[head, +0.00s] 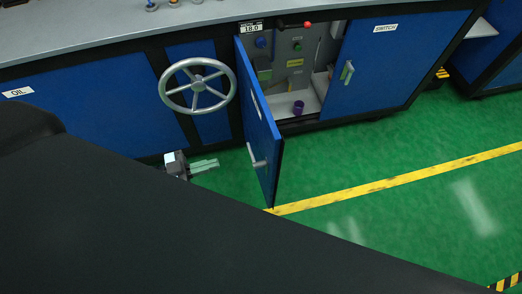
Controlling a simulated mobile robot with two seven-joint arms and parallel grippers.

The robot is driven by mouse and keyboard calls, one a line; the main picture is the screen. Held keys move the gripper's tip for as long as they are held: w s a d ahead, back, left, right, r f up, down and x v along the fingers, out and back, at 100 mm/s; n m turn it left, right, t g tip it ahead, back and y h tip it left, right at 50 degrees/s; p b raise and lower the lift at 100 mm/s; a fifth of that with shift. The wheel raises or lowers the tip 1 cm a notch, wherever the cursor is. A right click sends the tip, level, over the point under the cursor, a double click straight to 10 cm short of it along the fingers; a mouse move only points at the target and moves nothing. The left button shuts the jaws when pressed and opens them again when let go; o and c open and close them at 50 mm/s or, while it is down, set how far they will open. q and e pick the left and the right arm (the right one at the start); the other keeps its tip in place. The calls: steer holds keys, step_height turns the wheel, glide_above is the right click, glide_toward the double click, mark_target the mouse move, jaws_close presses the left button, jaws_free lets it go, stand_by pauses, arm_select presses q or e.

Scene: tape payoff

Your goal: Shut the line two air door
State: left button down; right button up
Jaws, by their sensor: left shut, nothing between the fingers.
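A blue cabinet door (260,128) stands wide open, hinged at its left edge and swung out over the floor. Its outer face faces left, with a grey handle (257,161) low near the free edge. A label on that face is too slanted to read. My left gripper (217,163) is shut and empty, to the left of the door. Its fingers point right towards the handle, with a gap between. The open compartment (308,98) shows a panel with several fittings and a small purple cup-like item on its floor. My right gripper is not in view.
A grey handwheel (198,86) sticks out left of the door. A shut blue door (390,60) labelled SWITCH is on the right, and an OIL panel (90,105) is at left. Green floor (370,225) with a yellow line is clear right of the open door. My dark arm covers the lower left.

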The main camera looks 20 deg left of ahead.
mark_target(271, 148)
arm_select(q)
steer(key=p+x, duration=0.1)
steer(key=x, duration=1.3)
